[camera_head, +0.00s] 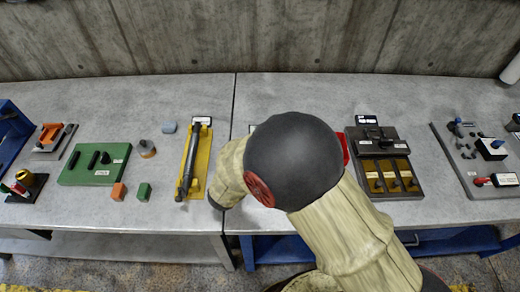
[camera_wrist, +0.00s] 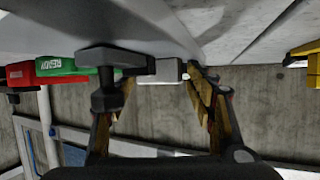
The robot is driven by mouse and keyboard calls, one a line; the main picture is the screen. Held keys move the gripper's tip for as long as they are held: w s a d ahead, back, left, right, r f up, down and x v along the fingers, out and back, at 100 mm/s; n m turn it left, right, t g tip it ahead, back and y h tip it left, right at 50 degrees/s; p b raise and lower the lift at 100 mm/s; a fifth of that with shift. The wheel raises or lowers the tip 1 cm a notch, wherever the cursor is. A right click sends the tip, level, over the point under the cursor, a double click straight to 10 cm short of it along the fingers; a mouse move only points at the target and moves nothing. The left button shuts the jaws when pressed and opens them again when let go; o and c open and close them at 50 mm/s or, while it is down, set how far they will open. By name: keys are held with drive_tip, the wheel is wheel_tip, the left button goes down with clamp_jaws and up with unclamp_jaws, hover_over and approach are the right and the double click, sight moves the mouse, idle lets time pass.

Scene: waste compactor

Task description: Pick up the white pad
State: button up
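A small white-grey block (camera_wrist: 168,71), which looks like the white pad, shows in the wrist view, between and just beyond my fingertips. My gripper (camera_wrist: 160,84) has its two fingers spread apart, with the right tip close to the block's right end. I cannot tell whether they touch. A dark T-shaped piece (camera_wrist: 108,65) overlaps the left finger and stands beside the block's left end. A green block marked READY (camera_wrist: 75,66) and a red block (camera_wrist: 21,73) line up further left. In the head view my arm hides the gripper and the pad.
In the head view, a yellow tray with a dark bar (camera_head: 203,160) lies left of my arm. A green board (camera_head: 94,165) is further left. A dark fixture with yellow slots (camera_head: 385,170) stands to the right, then a grey tray (camera_head: 455,163). A concrete wall (camera_head: 260,35) closes the back.

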drive_tip(key=c, duration=1)
drive_tip(key=shift+r+p, duration=0.35)
drive_tip(key=shift+r, duration=0.2)
wheel_tip(320, 180, up, 2)
drive_tip(key=shift+r+p, duration=0.15)
drive_tip(key=shift+p, duration=0.55)
drive_tip(key=s+d+r+p, duration=0.1)
drive_tip(key=s+r, duration=0.2)
drive_tip(key=s, duration=0.1)
drive_tip(key=s+d+r+p, duration=0.1)
drive_tip(key=s+r+p, duration=0.1)
drive_tip(key=s, duration=0.3)
drive_tip(key=s+d+r+p, duration=0.1)
drive_tip(key=s+r+p, duration=0.1)
drive_tip(key=s+r, duration=0.2)
drive_tip(key=shift+s+d+r, duration=0.3)
